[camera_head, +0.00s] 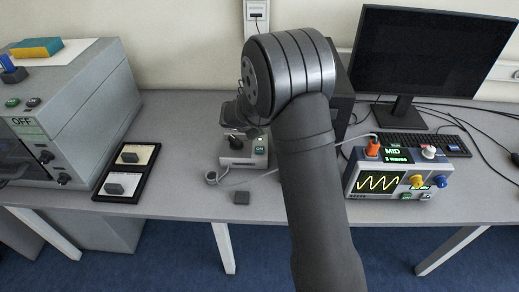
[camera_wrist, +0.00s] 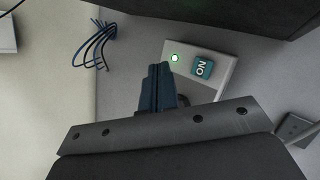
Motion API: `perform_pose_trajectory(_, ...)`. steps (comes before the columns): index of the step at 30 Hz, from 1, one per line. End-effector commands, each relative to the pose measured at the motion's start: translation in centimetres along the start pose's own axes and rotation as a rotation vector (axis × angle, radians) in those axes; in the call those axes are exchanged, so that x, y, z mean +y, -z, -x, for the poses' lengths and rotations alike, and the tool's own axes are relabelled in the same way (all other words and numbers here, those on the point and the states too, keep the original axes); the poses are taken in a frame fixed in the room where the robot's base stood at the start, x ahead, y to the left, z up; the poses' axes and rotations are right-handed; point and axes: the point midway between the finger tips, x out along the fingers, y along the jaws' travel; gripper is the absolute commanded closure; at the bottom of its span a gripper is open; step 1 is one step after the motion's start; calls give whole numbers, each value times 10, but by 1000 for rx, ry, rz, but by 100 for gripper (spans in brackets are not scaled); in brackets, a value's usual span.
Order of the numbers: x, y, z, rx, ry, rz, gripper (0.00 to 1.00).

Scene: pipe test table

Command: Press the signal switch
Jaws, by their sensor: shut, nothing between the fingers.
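A small light-grey switch box (camera_head: 243,158), with a teal ON label, stands on the table left of my arm in the head view. In the wrist view the box (camera_wrist: 217,62) shows a lit green lamp (camera_wrist: 175,58) and the ON label (camera_wrist: 202,68). My gripper (camera_wrist: 158,85) is shut and empty, its dark blue fingers over the lamp side of the box. In the head view the gripper (camera_head: 236,117) is above the box, partly hidden by my own arm. Whether the fingertips touch the box, I cannot tell. The part under the fingers is hidden.
A signal instrument (camera_head: 398,177) with a yellow waveform and a MID display stands at right, cabled. A monitor (camera_head: 430,52) and keyboard (camera_head: 415,144) are behind it. A grey machine (camera_head: 70,110) marked OFF and a black tray (camera_head: 103,184) are left.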

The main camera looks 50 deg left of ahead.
Motion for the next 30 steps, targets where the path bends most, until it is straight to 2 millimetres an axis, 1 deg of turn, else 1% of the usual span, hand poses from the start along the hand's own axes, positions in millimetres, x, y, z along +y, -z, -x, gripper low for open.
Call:
perform_pose_trajectory(5,-1,1,-2,0,1,-1,100)
perform_pose_trajectory(8,-5,5,-7,0,3,-2,100)
perform_pose_trajectory(21,-35,35,-48,0,3,0,100)
perform_pose_trajectory(27,-43,43,-58,0,2,-3,100)
perform_pose_trajectory(30,-44,44,-60,-1,1,-3,100)
